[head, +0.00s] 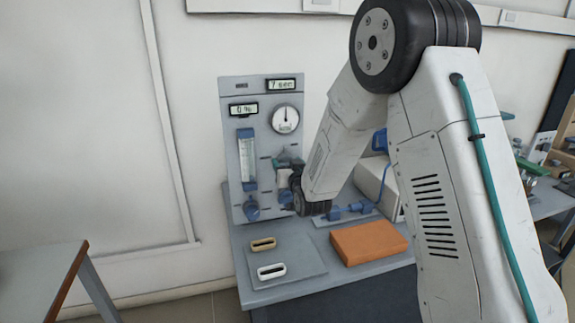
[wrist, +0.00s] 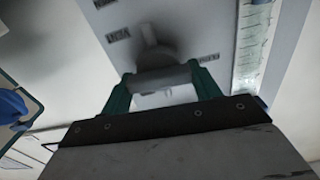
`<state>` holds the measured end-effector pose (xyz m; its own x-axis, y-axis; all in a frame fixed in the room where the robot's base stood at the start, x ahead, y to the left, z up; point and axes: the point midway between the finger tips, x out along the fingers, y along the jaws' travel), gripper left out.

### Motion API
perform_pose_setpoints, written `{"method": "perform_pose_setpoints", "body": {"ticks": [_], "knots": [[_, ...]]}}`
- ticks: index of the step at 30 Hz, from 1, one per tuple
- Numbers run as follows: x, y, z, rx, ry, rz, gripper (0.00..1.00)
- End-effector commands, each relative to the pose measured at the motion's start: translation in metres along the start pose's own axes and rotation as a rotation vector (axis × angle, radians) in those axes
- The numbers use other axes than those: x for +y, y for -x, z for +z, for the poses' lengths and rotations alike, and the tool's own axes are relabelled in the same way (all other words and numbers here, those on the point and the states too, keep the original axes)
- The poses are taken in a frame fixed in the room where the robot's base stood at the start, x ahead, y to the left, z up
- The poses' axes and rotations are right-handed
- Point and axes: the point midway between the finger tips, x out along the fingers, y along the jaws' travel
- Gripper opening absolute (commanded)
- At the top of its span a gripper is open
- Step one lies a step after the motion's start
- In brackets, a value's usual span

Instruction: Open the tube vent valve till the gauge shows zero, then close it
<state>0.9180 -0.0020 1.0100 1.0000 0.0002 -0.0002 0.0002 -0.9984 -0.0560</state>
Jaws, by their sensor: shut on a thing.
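The tall grey panel (head: 232,110) stands at the back of the bench. Its round gauge (head: 285,119) has a white dial with a dark needle pointing roughly up; I cannot read its scale. My gripper (head: 287,166) is at the panel below the gauge. A label beside the valve (wrist: 118,33) appears to read VENT, upside down. In the head view my gripper and arm mostly hide the valve.
The panel also carries a display reading 0 % (head: 243,109), another display (head: 282,85) and a flow tube (head: 247,158) with a blue knob (head: 252,208) below. On the bench lie an orange block (head: 368,243), a tan handle piece (head: 263,244) and a white one (head: 271,271).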

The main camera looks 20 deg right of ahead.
Motion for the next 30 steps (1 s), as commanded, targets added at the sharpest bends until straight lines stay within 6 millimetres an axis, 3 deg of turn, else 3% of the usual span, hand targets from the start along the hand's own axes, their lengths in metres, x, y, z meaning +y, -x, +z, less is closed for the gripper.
{"method": "perform_pose_setpoints", "body": {"ticks": [30], "knots": [[0.0047, 0.0001, 0.0022, 0.0, -0.888, 0.0, 0.39]]}}
